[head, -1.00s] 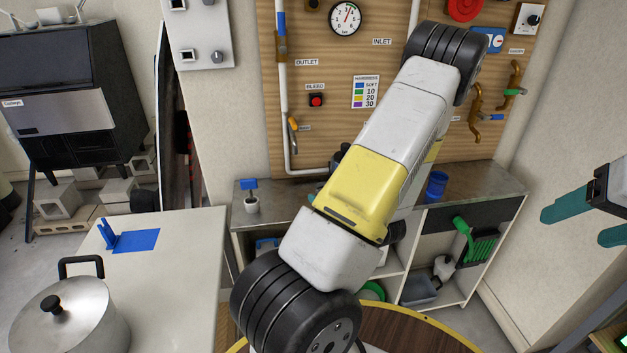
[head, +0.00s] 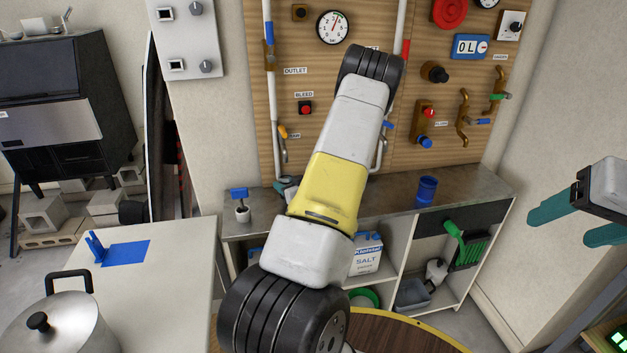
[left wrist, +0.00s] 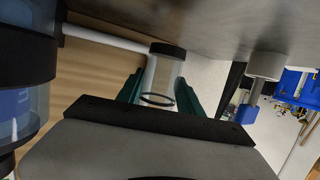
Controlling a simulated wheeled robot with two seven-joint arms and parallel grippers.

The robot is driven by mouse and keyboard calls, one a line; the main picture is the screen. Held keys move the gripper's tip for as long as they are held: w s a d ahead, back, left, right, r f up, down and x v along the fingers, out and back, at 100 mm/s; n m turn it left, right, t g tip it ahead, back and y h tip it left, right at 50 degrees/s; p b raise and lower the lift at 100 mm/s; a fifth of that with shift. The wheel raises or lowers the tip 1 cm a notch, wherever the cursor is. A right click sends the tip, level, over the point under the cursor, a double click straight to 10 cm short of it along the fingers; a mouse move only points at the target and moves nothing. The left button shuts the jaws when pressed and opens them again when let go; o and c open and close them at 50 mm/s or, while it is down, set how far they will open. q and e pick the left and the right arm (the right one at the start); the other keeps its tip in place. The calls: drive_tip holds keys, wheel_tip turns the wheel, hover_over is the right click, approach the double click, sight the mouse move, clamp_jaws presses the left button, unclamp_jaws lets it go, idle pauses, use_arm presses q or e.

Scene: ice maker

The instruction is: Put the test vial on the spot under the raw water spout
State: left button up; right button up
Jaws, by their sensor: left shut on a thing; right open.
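My left gripper (head: 286,187) is low over the back of the metal counter (head: 470,192), below the left spout (head: 283,148) with the orange handle; the label beside that spout is too small to read. In the left wrist view its teal fingers (left wrist: 160,95) are shut on the clear test vial (left wrist: 164,76). The vial's dark end is close to the grey counter surface; I cannot tell whether it touches. My arm mostly hides the vial and the spot under the spout in the head view. My right gripper (head: 563,227) is open and empty at the right.
A blue cup (head: 426,190) stands farther right. A steel pot (head: 62,322) sits on the white table.

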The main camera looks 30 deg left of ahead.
use_arm(q)
drive_tip(key=shift+d+f, duration=0.15)
drive_tip(key=shift+f, duration=1.2)
drive_tip(key=shift+f, duration=0.15)
drive_tip(key=o, duration=1.4)
